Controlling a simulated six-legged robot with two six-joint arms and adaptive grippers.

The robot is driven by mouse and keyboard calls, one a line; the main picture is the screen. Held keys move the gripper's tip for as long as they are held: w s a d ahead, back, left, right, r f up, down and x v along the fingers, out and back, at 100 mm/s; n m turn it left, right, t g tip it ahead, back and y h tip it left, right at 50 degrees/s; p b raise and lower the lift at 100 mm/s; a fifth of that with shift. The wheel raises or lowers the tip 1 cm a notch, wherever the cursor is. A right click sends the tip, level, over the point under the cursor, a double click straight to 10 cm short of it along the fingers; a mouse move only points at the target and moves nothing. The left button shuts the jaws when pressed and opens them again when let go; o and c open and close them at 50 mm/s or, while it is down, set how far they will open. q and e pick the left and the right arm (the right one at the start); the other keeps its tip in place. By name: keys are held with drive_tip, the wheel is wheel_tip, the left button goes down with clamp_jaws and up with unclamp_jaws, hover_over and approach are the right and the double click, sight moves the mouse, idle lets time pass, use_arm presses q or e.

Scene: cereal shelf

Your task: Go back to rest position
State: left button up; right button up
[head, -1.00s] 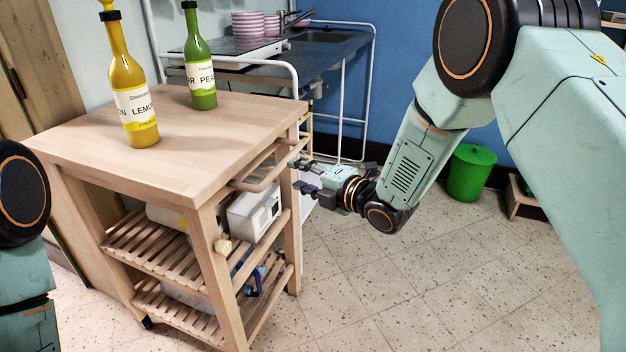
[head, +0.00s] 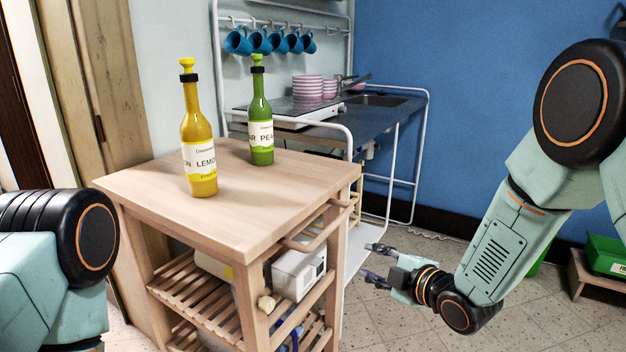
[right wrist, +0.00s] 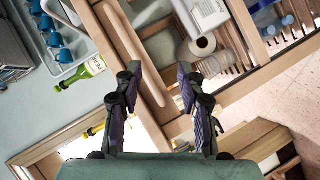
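My right gripper (head: 378,264) is open and empty in the head view, to the right of the wooden kitchen cart (head: 128,186) and apart from it. In the right wrist view its two fingers (right wrist: 160,88) are spread, with nothing between them but the cart's side handle behind. My left arm shows at the left edge of the head view; its gripper is out of view. A yellow lemon bottle (head: 200,130) and a green pear bottle (head: 261,125) stand upright on the cart top. The green bottle also shows in the right wrist view (right wrist: 80,76).
A white appliance (head: 298,272) sits on the cart's slatted shelf. Behind stand a sink counter (head: 385,112), pink-striped dishes (head: 308,90) and hanging blue mugs (head: 262,42). A green crate (head: 606,256) is at the far right. Speckled floor is free right of the cart.

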drive_tip(key=s+d+f+m+g+h, duration=0.4)
drive_tip(key=s+f+m, duration=0.6)
drive_tip(key=s+f, duration=0.1)
drive_tip(key=s+d+f+m+g+h+p, duration=0.1)
drive_tip(key=s+f+m+g, duration=0.2)
drive_tip(key=s, duration=0.7)
drive_tip(key=s+d+f+m+g+p, duration=0.1)
drive_tip(key=s+f+m+g, duration=0.2)
drive_tip(key=s, duration=0.8)
drive_tip(key=s+d+f+m+g+h+p, duration=0.1)
drive_tip(key=s+f+m+g+p, duration=0.1)
drive_tip(key=s, duration=0.9)
drive_tip(key=shift+d+f+m+g+h, duration=0.3)
drive_tip(key=shift+d+f+m+g, duration=0.1)
drive_tip(key=shift+f, duration=0.1)
